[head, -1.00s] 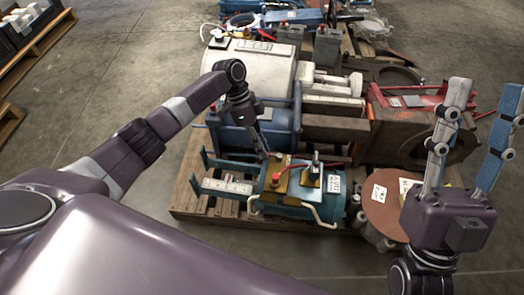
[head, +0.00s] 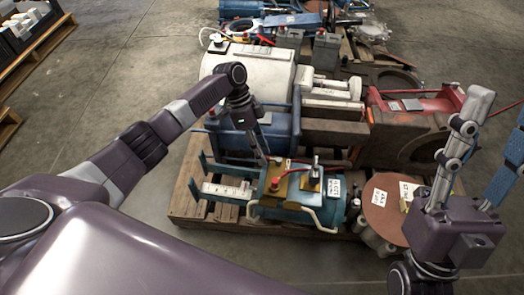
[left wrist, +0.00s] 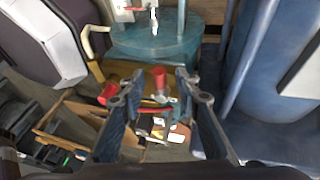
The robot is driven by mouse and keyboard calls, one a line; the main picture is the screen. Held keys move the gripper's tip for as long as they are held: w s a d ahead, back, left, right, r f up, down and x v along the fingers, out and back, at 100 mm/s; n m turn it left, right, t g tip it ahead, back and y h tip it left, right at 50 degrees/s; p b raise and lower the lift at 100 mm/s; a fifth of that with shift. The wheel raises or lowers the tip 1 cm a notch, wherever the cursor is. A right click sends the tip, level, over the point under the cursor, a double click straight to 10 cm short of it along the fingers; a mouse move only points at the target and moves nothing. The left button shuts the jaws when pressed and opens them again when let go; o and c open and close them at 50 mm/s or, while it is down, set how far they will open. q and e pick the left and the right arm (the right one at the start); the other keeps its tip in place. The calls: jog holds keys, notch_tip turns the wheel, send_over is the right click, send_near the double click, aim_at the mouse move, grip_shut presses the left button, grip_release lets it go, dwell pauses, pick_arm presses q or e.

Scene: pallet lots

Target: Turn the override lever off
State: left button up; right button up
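A teal cylindrical unit (head: 330,215) lies on the pallet with a yellow plate (head: 297,192) on top. The plate carries a red knob (head: 275,184) and an upright metal fitting with a dark base (head: 315,178). I cannot tell for sure which part is the override lever. My left gripper (head: 262,156) points down just behind the red knob. In the left wrist view, its fingers (left wrist: 155,92) are apart, with a red-capped metal piece (left wrist: 158,80) between them in the picture; contact is unclear. Another red knob (left wrist: 108,92) is by the left finger. My right gripper (head: 497,112) is open and empty at the right.
A blue motor (head: 230,135) stands close behind the left gripper, beside a rusty housing (head: 410,135). A brown disc (head: 383,205) lies right of the teal unit. The wooden pallet (head: 190,200) has bare concrete floor around its left and front.

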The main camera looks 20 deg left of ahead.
pick_arm(q)
jog(key=shift+r, duration=0.1)
jog(key=v, duration=1.2)
